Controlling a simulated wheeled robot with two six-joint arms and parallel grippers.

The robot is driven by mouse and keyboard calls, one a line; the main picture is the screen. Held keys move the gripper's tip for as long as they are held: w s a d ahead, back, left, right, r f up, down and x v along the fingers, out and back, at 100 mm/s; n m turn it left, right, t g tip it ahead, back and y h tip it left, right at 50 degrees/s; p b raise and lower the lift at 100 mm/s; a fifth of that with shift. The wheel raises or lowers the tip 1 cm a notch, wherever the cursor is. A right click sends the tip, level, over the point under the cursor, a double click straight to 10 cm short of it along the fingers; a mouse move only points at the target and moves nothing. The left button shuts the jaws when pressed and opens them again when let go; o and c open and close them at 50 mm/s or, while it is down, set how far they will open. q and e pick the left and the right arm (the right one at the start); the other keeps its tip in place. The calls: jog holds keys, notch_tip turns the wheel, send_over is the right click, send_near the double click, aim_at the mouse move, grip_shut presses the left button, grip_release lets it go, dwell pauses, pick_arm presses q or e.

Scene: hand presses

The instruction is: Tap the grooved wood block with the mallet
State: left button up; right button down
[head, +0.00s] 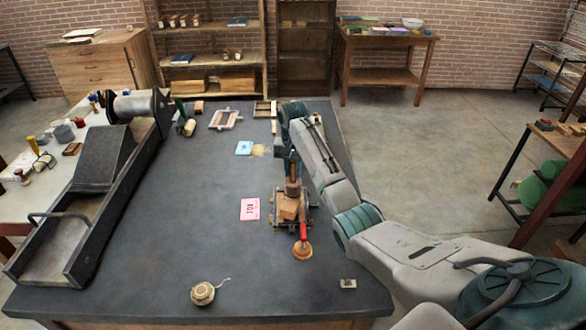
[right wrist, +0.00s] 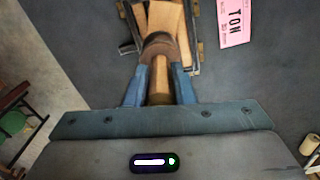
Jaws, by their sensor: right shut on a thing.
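My right gripper (head: 293,163) is shut on the handle of a wooden mallet (head: 293,187). In the right wrist view the two blue fingers (right wrist: 160,85) clasp the handle, and the mallet's round head (right wrist: 158,45) points away from the wrist. A light wood block (head: 288,209) sits in a dark metal frame on the table. The mallet head is directly over or against this block; I cannot tell whether they touch. In the right wrist view the mallet head hides part of the block (right wrist: 165,18), so its groove is not clear. My left gripper is not in view.
A pink printed card (head: 250,209) lies left of the frame. A red-handled tool with a round disc (head: 302,249) lies in front of it. A string ball (head: 203,293) lies near the front; the table's middle left is clear.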

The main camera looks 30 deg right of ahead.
jog(key=shift+f, duration=0.95)
jog(key=shift+r, duration=1.55)
jog(key=shift+r, duration=1.5)
jog(key=shift+f, duration=0.1)
